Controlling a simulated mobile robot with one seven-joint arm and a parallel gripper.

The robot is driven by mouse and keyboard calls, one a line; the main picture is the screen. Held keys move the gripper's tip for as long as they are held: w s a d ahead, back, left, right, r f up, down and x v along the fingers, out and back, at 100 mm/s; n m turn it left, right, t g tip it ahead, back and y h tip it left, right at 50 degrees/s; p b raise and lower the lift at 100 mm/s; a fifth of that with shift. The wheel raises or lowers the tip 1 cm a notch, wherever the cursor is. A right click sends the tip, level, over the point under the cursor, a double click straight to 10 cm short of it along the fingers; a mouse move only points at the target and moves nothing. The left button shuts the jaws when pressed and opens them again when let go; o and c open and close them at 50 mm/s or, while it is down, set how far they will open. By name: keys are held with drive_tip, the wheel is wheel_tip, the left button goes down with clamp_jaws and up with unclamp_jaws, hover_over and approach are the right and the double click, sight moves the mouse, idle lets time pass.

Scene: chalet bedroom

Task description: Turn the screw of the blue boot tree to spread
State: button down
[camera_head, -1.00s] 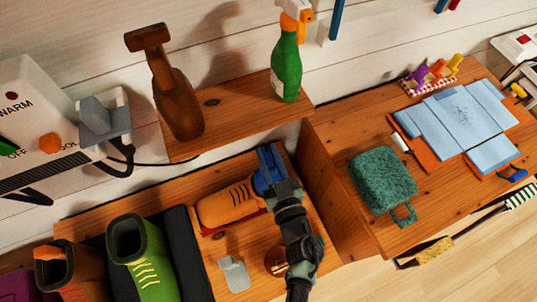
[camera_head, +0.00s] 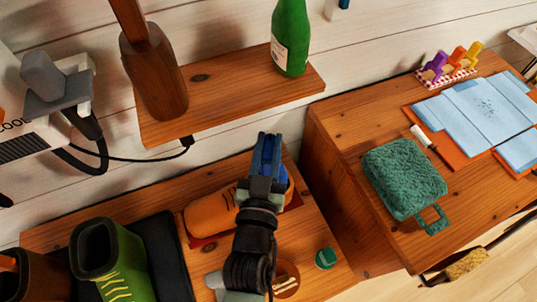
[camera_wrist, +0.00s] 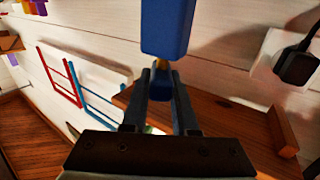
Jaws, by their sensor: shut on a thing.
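The blue boot tree shows in the wrist view as a blue block (camera_wrist: 167,28) at the top centre, with a short brass-coloured screw below it and a smaller blue end piece (camera_wrist: 161,88). My gripper (camera_wrist: 160,78) is shut on that end piece, one finger on each side. In the head view my gripper (camera_head: 267,153) is at the right end of the orange boot (camera_head: 212,214), which lies on its side on a dark red piece. Some blue (camera_head: 284,181) shows beside the fingers there; my wrist and fingers hide much of the boot tree.
A wooden shelf (camera_head: 225,112) with a brown wooden object (camera_head: 155,80) and a green bottle (camera_head: 290,38) is above the boot. A green boot (camera_head: 108,262) stands at left. A green sponge (camera_head: 402,176) lies on the right-hand table. A green disc (camera_head: 326,259) lies near my arm.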

drive_tip(key=shift+f+m+g+h+b, duration=0.1)
drive_tip(key=shift+m+g+h+b, duration=0.15)
drive_tip(key=shift+m+h+b, duration=0.95)
drive_tip(key=shift+f+n+g+h+b, duration=0.2)
drive_tip(key=shift+h+b, duration=0.2)
drive_tip(key=shift+b, duration=1.75)
drive_tip(key=shift+f+m+g+h+b, duration=0.1)
drive_tip(key=shift+m+g+h+b, duration=0.15)
drive_tip(key=shift+m+h+b, duration=0.95)
drive_tip(key=g+h+b, duration=0.1)
drive_tip(key=b, duration=0.4)
drive_tip(key=shift+r+m+h+b, duration=0.1)
drive_tip(key=shift+m+h+b, duration=0.3)
drive_tip(key=shift+b, duration=0.6)
drive_tip(key=shift+r+m+g+h+b, duration=0.2)
drive_tip(key=shift+m+g+h+b, duration=0.6)
drive_tip(key=shift+g+h+b, duration=0.25)
drive_tip(key=shift+r+m+g+h, duration=0.15)
drive_tip(key=shift+m+g+h, duration=0.45)
drive_tip(key=shift+g+h, duration=0.05)
drive_tip(key=shift+r+m+g+h+p, duration=0.15)
drive_tip(key=shift+m+g+h+p, duration=0.7)
drive_tip(key=shift+g, duration=0.25)
drive_tip(key=shift+m+g+h+p, duration=0.8)
drive_tip(key=shift+m+g, duration=0.25)
drive_tip(key=shift+g, duration=0.35)
drive_tip(key=shift+f, duration=0.25)
